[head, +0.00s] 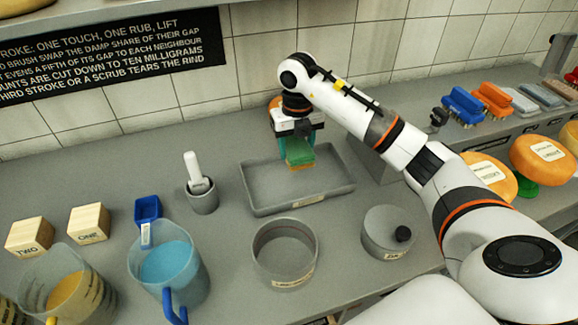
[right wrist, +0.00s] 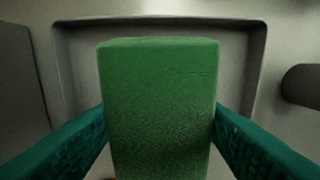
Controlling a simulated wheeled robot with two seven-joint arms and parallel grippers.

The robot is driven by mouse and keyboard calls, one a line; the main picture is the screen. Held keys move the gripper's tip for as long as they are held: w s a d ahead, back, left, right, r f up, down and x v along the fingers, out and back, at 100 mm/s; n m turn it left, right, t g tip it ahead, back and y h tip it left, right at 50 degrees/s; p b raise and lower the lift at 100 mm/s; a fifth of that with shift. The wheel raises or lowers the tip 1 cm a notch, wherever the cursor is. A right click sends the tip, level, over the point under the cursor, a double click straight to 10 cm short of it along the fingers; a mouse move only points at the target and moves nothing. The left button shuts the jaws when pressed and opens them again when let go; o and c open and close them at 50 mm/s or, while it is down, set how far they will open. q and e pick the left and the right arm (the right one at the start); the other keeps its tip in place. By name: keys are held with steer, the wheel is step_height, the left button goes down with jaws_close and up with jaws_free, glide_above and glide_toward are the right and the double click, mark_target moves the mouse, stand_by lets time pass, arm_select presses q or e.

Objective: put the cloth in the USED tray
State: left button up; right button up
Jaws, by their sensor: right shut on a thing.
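The green cloth (head: 299,152) looks like a thick folded block with a yellowish lower edge. My right gripper (head: 298,140) is shut on it, and the right wrist view shows the cloth (right wrist: 160,105) between the two teal fingers. The cloth is over the back part of a shallow grey tray (head: 268,192); I cannot tell whether it touches the tray floor. The tray's rim (right wrist: 160,21) also shows around the cloth in the right wrist view. The tray's front label is too small to read. My left gripper is not in view.
A mortar with pestle (head: 202,195) stands left of the tray. A round grey pan (head: 285,252) and a lidded grey tin (head: 388,232) stand in front. Jugs of blue liquid (head: 172,265) and yellow liquid (head: 65,290) are front left. Brushes (head: 463,105) and cheese wheels (head: 540,158) are at right.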

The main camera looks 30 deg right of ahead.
mark_target(297, 180)
steer(key=f, duration=0.4)
steer(key=shift+s+p, duration=0.35)
steer(key=shift+s, duration=0.05)
steer(key=shift+w+f, duration=0.15)
steer(key=shift+f, duration=0.55)
step_height(297, 180, down, 3)
steer(key=shift+r+p, duration=0.1)
steer(key=shift+p, duration=0.3)
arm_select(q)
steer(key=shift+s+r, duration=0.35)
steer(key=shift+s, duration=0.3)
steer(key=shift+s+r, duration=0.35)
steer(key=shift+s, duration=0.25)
arm_select(e)
steer(key=o, duration=0.9)
